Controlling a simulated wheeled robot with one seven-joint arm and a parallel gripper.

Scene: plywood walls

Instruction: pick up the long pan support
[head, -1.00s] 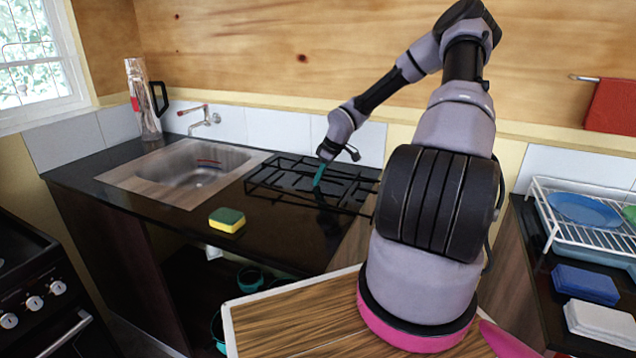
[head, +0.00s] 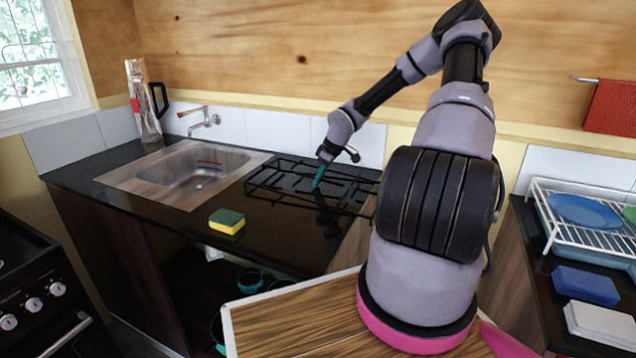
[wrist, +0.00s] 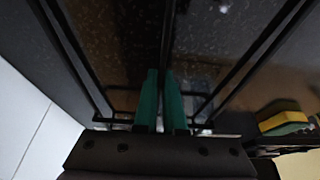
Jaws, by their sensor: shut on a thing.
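The long pan support (head: 268,188) is a black wire rack. It lies on the dark counter to the right of the sink in the head view. My gripper (head: 318,177) has teal fingers and points down at the middle of the rack. In the wrist view my gripper (wrist: 161,95) is shut on a thin black bar of the pan support (wrist: 78,58). Other bars of the rack run on both sides of the fingers. The rack looks to be at counter height; I cannot tell any gap under it.
A yellow and green sponge (head: 227,221) lies on the counter in front of the rack. The sink (head: 185,170) and its tap (head: 205,120) are to the left. A tiled wall stands close behind. A dish rack (head: 570,225) with a blue plate is at the right.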

